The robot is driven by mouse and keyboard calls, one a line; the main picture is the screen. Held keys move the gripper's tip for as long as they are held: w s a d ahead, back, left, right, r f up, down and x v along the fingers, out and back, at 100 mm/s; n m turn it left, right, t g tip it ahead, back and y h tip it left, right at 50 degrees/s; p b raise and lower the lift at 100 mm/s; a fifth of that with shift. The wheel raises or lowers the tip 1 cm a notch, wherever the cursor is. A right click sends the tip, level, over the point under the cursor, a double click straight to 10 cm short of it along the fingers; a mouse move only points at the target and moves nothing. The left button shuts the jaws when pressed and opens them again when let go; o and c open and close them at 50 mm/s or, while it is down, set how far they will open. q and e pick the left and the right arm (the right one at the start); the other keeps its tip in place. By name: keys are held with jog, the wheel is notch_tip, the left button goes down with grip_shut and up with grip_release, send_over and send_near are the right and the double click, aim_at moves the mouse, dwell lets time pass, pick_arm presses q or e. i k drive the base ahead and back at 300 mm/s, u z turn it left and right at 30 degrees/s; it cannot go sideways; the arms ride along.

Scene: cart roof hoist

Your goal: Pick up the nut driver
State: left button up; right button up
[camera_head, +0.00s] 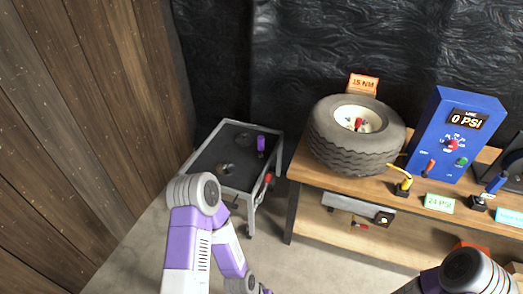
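I cannot tell for sure which thing is the nut driver. A small tool with a purple handle (261,143) stands near the right edge of the cart's dark top, and a blue-handled tool (496,183) is in a black holder (478,202) at the right of the bench. My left arm comes in at the lower left and bends back down in front of the cart; its gripper is out of view below the frame. My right arm shows only at the lower right corner, and its gripper is not in view.
The grey cart (197,142) stands left of the wooden bench (296,165). On the bench are a tire (345,150), a blue pressure box (440,125), a green label (439,203) and a yellow-hosed fitting (405,184). An orange sign (363,84) stands behind the tire. Wooden wall (70,120) at left.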

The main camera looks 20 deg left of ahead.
aim_at(260, 139)
jog(key=z, duration=0.15)
jog(key=i, duration=0.95)
jog(key=u, duration=0.15)
